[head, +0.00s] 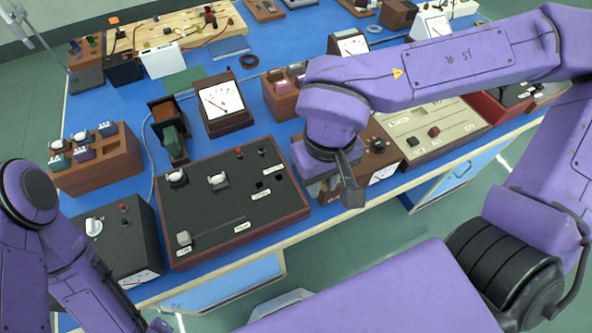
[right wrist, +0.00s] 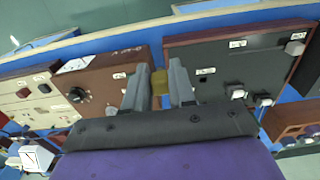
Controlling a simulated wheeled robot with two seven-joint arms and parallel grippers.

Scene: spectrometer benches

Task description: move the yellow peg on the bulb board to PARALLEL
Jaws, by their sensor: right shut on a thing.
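The bulb board (head: 207,222) is a dark panel with a wooden rim in the middle of the head view. It carries white bulbs, a red knob, dark square sockets and small white labels too small to read. It also shows at the right of the right wrist view (right wrist: 217,57). My right gripper (right wrist: 158,82) is shut on the yellow peg (right wrist: 159,84), which is off the panel, beside the board's edge. In the head view the right gripper (head: 349,187) hangs right of the board, and the peg is hidden there. My left gripper is not visible.
A brown meter box (head: 377,160) with a black knob stands right of the board. A beige panel (head: 440,121) lies beyond it. A dark box (head: 115,240) with a white knob stands left of the board. The blue bench's front edge runs close in front.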

